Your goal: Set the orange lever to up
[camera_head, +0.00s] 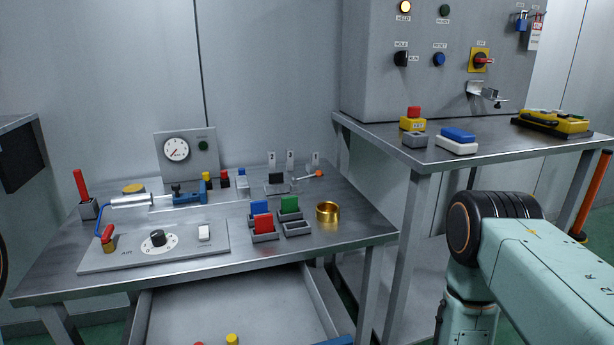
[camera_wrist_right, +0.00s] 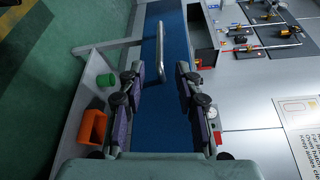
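My left gripper is not in view.
The workbench (camera_head: 345,252) holds a gauge panel (camera_head: 187,155), a dial plate (camera_head: 120,255), colored blocks and a brass ring (camera_head: 327,211). An open drawer (camera_head: 240,310) sticks out below. A control cabinet (camera_head: 430,70) stands on the right bench. An orange box (camera_wrist_right: 92,128) shows in the wrist view.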

